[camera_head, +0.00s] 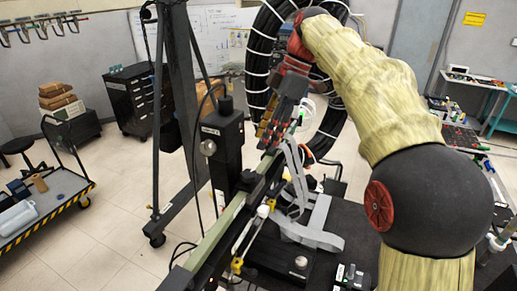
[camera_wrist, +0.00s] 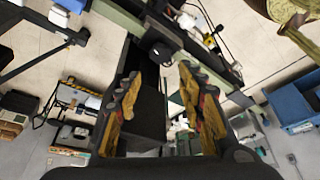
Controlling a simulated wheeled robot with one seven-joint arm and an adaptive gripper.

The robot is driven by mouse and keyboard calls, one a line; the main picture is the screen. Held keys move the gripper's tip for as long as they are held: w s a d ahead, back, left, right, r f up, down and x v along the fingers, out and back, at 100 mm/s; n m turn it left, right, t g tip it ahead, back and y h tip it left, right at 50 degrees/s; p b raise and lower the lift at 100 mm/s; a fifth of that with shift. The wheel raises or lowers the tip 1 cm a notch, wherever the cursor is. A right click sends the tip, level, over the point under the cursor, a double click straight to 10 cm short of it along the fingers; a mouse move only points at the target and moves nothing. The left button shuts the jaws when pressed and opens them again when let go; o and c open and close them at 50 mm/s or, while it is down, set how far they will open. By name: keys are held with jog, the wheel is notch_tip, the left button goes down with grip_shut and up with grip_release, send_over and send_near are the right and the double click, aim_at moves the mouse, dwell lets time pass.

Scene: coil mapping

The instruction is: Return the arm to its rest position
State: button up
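My gripper (camera_head: 272,128) is near the middle of the head view, at the end of my arm, which comes in from the right in a yellowish cover. It hangs above the black bench and rail. In the wrist view, its two fingers with worn yellow-brown pads (camera_wrist: 160,78) stand apart. Nothing shows held between them. A black beam and part of a frame show beyond the fingers, apart from them as far as I can tell.
A large black coil (camera_head: 262,55) stands behind my gripper. A dark post with a box (camera_head: 222,150) and a green-edged rail (camera_head: 225,230) are close on the left. A tall stand (camera_head: 160,120) is further left. A cart (camera_head: 45,205) is at far left. Floor between is open.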

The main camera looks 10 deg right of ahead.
jog(key=shift+d+r, duration=0.2)
jog(key=shift+r, duration=0.3)
jog(key=d+f+m, duration=0.1)
jog(key=f+m, duration=0.3)
jog(key=d+f+m+t+h+b, duration=0.1)
jog(key=f+m, duration=0.3)
jog(key=d+f+m+h+b, duration=0.1)
jog(key=f+m, duration=0.3)
jog(key=shift+s+d+f+t, duration=0.1)
jog(key=shift+d+f+t, duration=0.15)
jog(key=shift+d+t, duration=0.15)
jog(key=s+d+f+m+t+h+b, duration=0.1)
jog(key=s+f+m+t+b, duration=0.1)
jog(key=s+f+b, duration=0.8)
jog(key=s+d+f+m+t+h+b, duration=0.1)
jog(key=s+f+m+b, duration=0.4)
jog(key=s+f+b, duration=0.6)
jog(key=s+d+f+t, duration=0.1)
jog(key=s+f, duration=0.6)
jog(key=f, duration=0.2)
jog(key=shift+s+d+h+b, duration=0.25)
jog(key=shift+s+h+b, duration=0.05)
